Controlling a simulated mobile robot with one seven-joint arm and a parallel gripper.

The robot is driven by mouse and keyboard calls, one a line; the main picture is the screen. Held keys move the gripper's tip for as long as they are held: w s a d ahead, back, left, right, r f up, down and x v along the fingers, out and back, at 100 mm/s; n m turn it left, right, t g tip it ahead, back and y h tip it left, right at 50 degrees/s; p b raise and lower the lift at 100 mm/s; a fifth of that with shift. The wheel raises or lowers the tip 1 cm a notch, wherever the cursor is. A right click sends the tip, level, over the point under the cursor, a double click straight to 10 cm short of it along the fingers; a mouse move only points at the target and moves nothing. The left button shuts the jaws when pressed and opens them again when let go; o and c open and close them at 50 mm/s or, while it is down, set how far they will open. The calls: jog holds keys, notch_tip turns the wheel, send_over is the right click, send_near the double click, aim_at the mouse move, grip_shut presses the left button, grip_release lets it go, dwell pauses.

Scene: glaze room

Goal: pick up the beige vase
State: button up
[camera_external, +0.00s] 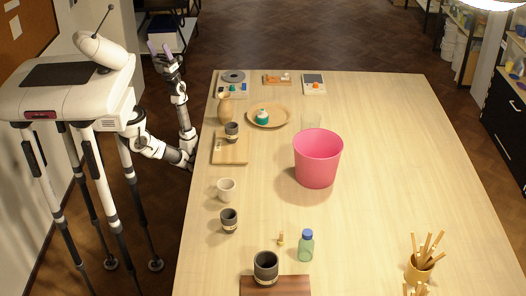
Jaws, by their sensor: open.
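The beige vase (225,111) stands upright near the left edge of the table, towards the far end. It has a narrow neck and a rounded body. A dark cup (232,129) stands close in front of it and slightly right. My gripper (159,48) is raised at the left, beyond the table's left edge and to the upper left of the vase. Its purple-tipped fingers point up and are apart, with nothing seen between them.
A round wooden plate (281,122) with a teal item (262,116) lies right of the vase. A wooden board (221,157) lies nearer the camera. Devices (233,90) sit behind. A pink bucket (318,157) stands mid-table. The table's right side (410,150) is mostly clear.

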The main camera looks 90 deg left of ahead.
jog(key=w+d+f+n+t+h+b, duration=0.1)
jog(key=w+d+n+t+h, duration=0.2)
jog(key=d+n+t+h, duration=0.55)
jog(key=w+d+f+n+t+h+b, duration=0.15)
jog(key=d+n+t+h, duration=0.25)
jog(key=d+n+t, duration=0.95)
jog(key=w+d+f+n+t+y+p, duration=0.1)
jog(key=w+n+t+y+p, duration=0.2)
jog(key=w+n+t, duration=0.3)
jog(key=w+f+n+t+y+p, duration=0.2)
jog(key=w+n+t+y, duration=0.25)
jog(key=w, duration=0.45)
jog(key=w+a+f+n+t+y+p, duration=0.25)
jog(key=w+a+f+n+y, duration=0.3)
jog(key=w, duration=0.35)
jog(key=n+g+y+p, duration=0.4)
jog(key=n+y, duration=0.6)
send_over(225, 104)
jog(key=a, duration=0.2)
notch_tip(225, 104, down, 8)
jog(key=shift+w+d+f, duration=0.1)
jog(key=shift+f, duration=0.1)
notch_tip(225, 104, down, 8)
jog(key=b, duration=0.5)
jog(key=shift+f, duration=0.1)
jog(key=f, duration=0.2)
jog(key=f+b, duration=0.2)
jog(key=f, duration=0.1)
jog(key=shift+s+f, duration=0.3)
jog(key=shift+r, duration=0.1)
